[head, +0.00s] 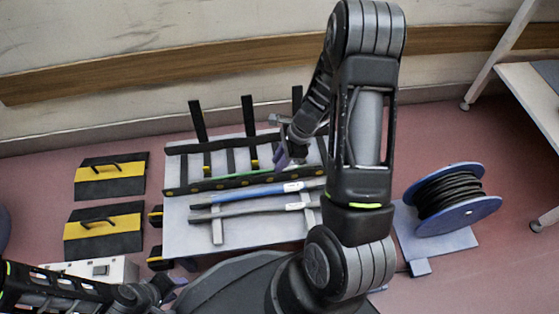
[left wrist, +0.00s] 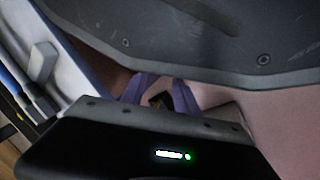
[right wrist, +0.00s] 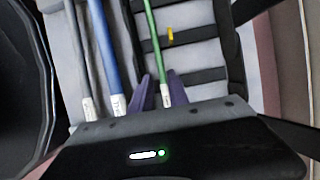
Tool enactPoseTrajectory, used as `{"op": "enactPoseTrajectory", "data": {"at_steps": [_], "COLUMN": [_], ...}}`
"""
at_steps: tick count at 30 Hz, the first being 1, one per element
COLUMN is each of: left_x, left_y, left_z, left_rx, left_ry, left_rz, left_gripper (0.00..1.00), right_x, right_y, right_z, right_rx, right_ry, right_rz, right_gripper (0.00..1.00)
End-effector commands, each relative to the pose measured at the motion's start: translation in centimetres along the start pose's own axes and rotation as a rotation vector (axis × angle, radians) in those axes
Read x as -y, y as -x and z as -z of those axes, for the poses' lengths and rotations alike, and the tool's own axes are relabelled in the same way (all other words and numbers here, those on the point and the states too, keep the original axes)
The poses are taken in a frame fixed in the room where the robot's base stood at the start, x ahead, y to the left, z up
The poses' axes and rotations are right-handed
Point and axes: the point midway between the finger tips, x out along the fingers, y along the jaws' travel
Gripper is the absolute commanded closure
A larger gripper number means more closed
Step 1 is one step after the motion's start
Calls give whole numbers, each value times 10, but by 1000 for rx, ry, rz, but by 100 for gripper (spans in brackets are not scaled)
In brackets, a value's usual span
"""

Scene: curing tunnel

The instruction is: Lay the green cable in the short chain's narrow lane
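The green cable (head: 238,175) lies along the near side of the black ladder-like chain (head: 215,145), just inside its near rail. In the right wrist view the cable (right wrist: 155,45) crosses the chain's dark crossbars and ends in a white sleeve (right wrist: 166,103). My right gripper (head: 284,158) is over the chain's right part. Its purple fingers (right wrist: 160,88) are apart, with the green cable showing between them; contact is unclear. My left gripper (head: 170,288) is low at the left, away from the cable; its fingers (left wrist: 162,92) are apart and empty.
A blue cable (head: 240,194) and a grey cable (head: 250,208) lie on supports in front of the chain. Black posts (head: 248,115) stand behind it. Black-yellow ramps (head: 110,178) are left on the floor; a cable reel (head: 452,200) is right.

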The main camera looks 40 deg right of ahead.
Motion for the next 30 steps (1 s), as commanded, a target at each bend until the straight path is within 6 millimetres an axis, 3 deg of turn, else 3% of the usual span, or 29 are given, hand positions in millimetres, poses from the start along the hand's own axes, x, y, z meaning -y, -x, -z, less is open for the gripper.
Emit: {"op": "enactPoseTrajectory", "data": {"at_steps": [5,18,24,30], "left_x": [-5,-18,-20,-20], "left_y": [15,59,66,66], "left_z": [-1,-5,-6,-6], "left_rx": [6,29,36,36], "left_ry": [-1,-3,-4,-4], "left_rz": [0,-1,-1,-1], "left_gripper": [64,64,64,64], "right_x": [0,0,0,0], "right_y": [20,110,129,130], "right_z": [-6,-6,-5,-4], "right_rx": [0,1,0,0], "right_ry": [0,0,-1,0], "right_rz": [1,2,1,0], "right_gripper": [79,79,79,79]}}
